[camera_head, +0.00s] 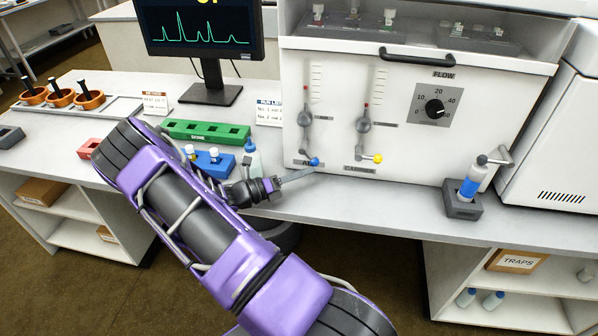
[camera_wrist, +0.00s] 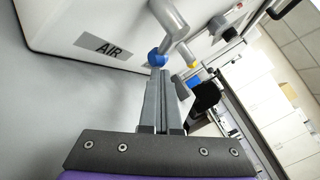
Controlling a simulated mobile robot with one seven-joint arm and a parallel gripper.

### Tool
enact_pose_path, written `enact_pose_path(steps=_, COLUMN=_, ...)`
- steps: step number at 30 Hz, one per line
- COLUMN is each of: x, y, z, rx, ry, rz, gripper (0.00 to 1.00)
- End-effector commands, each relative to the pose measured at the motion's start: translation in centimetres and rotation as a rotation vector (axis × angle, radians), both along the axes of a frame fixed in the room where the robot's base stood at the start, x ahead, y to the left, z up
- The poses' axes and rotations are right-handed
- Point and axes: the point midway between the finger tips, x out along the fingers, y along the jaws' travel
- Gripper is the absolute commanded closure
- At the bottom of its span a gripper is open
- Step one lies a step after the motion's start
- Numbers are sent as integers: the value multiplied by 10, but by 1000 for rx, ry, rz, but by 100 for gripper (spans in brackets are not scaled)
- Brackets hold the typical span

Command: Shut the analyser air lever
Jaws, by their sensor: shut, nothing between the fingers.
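The analyser air lever (camera_head: 304,153) is a short grey handle with a blue knob, low on the white panel above the AIR label, slanting down to the right in the head view. In the wrist view its blue knob (camera_wrist: 157,58) is just beyond the fingertips, beside the AIR label (camera_wrist: 103,47). My gripper (camera_head: 312,170) is shut and empty, its tips at or very near the blue knob. The fingers (camera_wrist: 158,74) partly cover the knob's lower side in the wrist view, so I cannot tell whether they touch.
A second lever with a yellow knob (camera_head: 378,157) is close on the right. A wash bottle (camera_head: 252,158) and a blue rack (camera_head: 212,163) stand left of my gripper. A bottle in a dark holder (camera_head: 463,207) stands at the right. The bench front before the panel is clear.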

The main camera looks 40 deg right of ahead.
Motion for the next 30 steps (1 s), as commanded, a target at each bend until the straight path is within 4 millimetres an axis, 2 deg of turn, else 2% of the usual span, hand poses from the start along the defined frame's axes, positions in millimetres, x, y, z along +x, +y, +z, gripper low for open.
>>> enact_pose_path(steps=4, x=-5, y=-5, z=2, rx=-91, ry=107, rz=2, gripper=100)
enact_pose_path(steps=18, x=-18, y=-15, z=13, rx=-79, ry=94, rz=0, gripper=100)
enact_pose_path(steps=30, x=-18, y=-16, z=12, rx=-79, ry=92, rz=1, gripper=100)
